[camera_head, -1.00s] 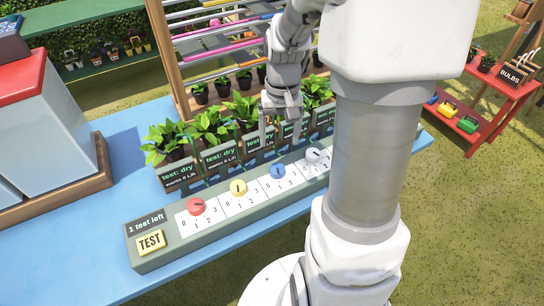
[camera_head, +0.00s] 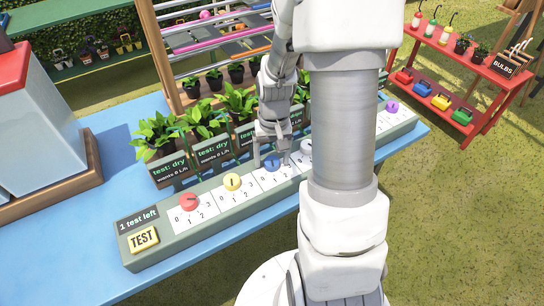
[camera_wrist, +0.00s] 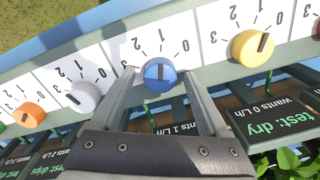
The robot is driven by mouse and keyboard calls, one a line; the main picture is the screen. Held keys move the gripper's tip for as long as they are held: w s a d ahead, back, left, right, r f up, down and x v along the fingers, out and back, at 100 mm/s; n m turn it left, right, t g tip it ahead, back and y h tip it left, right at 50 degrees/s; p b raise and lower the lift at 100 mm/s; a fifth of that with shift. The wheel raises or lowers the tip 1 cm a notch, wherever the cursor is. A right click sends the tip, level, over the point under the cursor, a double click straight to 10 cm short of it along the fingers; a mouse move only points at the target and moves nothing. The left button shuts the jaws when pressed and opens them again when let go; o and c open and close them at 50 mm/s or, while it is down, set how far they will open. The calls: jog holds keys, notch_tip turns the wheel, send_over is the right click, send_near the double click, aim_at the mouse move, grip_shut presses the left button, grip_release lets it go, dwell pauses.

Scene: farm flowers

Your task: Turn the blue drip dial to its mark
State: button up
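The blue drip dial (camera_wrist: 159,76) sits on the pale panel with a 0 to 3 scale around it. Its dark pointer line stands about upright in the wrist view, in line with the 1; which end is the tip I cannot tell. In the head view the blue dial (camera_head: 271,163) is partly hidden by my gripper (camera_head: 271,155). In the wrist view my gripper (camera_wrist: 158,78) is open, one finger on each side of the blue dial, with small gaps showing. The tag below the dial, partly covered by my gripper, reads "wants 1 L/h".
Red (camera_head: 189,201), yellow (camera_head: 232,182) and purple (camera_head: 392,106) dials share the panel; grey (camera_wrist: 83,97) and orange (camera_wrist: 29,115) ones show in the wrist view. The TEST button (camera_head: 143,239) is at the left end, under "1 test left". Potted plants (camera_head: 158,136) stand close behind.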

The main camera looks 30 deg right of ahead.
grip_shut()
jog(key=shift+m, duration=0.3)
jog(key=m, duration=0.3)
jog(key=shift+m+p, duration=0.6)
jog(key=shift+m, duration=1.5)
jog(key=shift+o, duration=0.8)
grip_release()
